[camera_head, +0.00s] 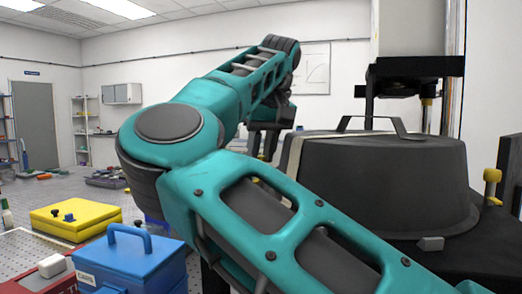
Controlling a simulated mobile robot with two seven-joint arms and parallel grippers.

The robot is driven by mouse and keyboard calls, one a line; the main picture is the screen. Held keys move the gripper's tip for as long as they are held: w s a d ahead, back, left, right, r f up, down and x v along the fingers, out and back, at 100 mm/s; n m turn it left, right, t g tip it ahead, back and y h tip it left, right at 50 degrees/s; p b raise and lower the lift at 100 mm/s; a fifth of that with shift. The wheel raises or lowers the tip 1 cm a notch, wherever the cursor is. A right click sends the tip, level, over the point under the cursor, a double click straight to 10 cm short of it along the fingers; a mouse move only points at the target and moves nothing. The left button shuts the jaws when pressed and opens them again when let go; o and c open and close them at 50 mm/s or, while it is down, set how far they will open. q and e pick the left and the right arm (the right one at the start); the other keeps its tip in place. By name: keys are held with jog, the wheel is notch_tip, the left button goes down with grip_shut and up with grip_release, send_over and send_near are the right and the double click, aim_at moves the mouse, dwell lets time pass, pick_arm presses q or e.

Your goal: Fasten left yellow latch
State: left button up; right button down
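A large dark dome-shaped cover (400,180) with a handle on top sits at the right on a black base. A yellow latch (492,188) stands upright at the cover's right side. A yellow part (427,115) shows behind the cover. The cover's left lower side is hidden behind my teal arm, and I cannot make out a left latch there. My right gripper is not in view.
A black and white column (415,70) rises behind the cover. A blue box (130,262) with a handle and a yellow case (75,220) sit at lower left on a perforated surface. Shelves and a grey door (33,125) are far back.

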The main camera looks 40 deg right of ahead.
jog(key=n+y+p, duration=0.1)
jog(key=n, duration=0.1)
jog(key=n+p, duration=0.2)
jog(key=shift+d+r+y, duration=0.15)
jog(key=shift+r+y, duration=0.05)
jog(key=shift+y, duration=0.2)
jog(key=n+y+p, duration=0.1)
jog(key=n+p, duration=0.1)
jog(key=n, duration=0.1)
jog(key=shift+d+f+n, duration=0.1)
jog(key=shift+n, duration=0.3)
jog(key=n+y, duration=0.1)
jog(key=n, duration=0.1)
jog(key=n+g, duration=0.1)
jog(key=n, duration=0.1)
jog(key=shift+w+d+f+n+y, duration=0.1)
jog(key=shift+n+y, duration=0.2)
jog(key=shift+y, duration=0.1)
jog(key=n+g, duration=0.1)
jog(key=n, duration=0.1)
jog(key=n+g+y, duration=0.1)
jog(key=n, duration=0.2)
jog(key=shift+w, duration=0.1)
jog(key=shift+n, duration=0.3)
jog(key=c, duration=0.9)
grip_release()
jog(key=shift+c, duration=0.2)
